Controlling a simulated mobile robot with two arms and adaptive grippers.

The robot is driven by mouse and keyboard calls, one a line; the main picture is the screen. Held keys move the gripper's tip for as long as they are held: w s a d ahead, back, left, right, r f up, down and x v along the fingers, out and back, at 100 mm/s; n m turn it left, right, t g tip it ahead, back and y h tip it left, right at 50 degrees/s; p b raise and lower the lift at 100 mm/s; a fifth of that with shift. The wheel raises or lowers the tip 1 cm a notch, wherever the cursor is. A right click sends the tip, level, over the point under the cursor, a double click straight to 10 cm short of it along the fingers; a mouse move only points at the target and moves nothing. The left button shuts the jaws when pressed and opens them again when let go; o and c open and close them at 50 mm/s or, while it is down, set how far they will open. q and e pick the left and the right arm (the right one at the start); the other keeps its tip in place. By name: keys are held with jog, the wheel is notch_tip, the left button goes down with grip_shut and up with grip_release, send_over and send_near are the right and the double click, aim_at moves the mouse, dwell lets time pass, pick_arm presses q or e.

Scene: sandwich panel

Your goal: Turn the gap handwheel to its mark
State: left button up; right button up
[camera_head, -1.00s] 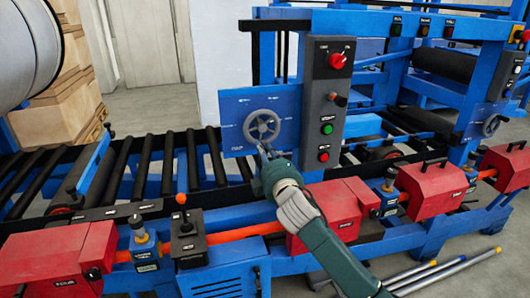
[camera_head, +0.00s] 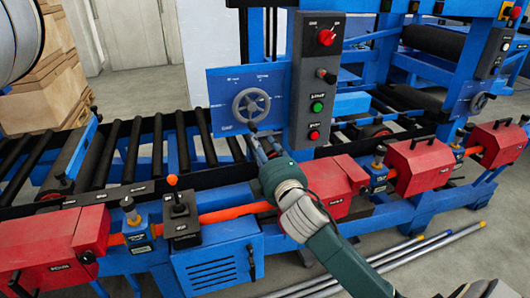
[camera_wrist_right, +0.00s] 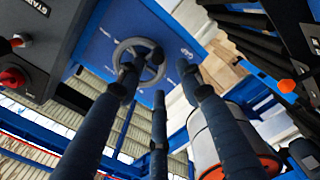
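A grey spoked handwheel (camera_head: 251,105) is mounted on a blue panel (camera_head: 222,92) left of the dark control box. Small white markings on the panel above it are too small to read. My right gripper (camera_head: 254,132) is just below and in front of the wheel, its fingers pointing up toward the lower rim. In the right wrist view the dark fingers (camera_wrist_right: 157,85) are spread apart, with the wheel (camera_wrist_right: 120,50) beyond the left fingertips. Whether any finger touches the rim I cannot tell. Nothing shows held. My left gripper is out of view.
The control box (camera_head: 307,80) with a red knob and buttons stands right beside the wheel. A second handwheel (camera_head: 480,102) is at the far right. Red housings (camera_head: 335,180) and an orange shaft (camera_head: 225,213) run below. Rollers (camera_head: 135,145) lie to the left.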

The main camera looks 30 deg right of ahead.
jog(key=shift+v, duration=1.8)
jog(key=shift+f, duration=0.1)
notch_tip(320, 180, down, 28)
jog(key=m+g+y, duration=0.1)
jog(key=m+g, duration=0.1)
jog(key=g, duration=0.3)
jog(key=s+a+f+m+g, duration=0.1)
jog(key=s+f, duration=0.3)
jog(key=f, duration=0.3)
jog(key=s+f+m+g+y, duration=0.15)
jog(key=s+f, duration=0.25)
jog(key=f, duration=0.4)
jog(key=s+a+f+g, duration=0.1)
jog(key=s+f+g, duration=0.15)
jog(key=f, duration=0.45)
jog(key=s+a+f+m+g, duration=0.1)
jog(key=s+a+f+g, duration=0.1)
jog(key=s+f, duration=0.7)
jog(key=s+a+f+m+g, duration=0.1)
jog(key=s+a+f, duration=0.1)
jog(key=s+f, duration=0.8)
jog(key=s+a+f+m+g, duration=0.1)
jog(key=s+a+f, duration=0.1)
jog(key=s, duration=0.8)
jog(key=s+a+f+m+g+y, duration=0.1)
jog(key=s+a+f+g, duration=0.1)
jog(key=s, duration=0.8)
jog(key=shift+s+a+g, duration=0.2)
jog(key=shift+s+g, duration=0.1)
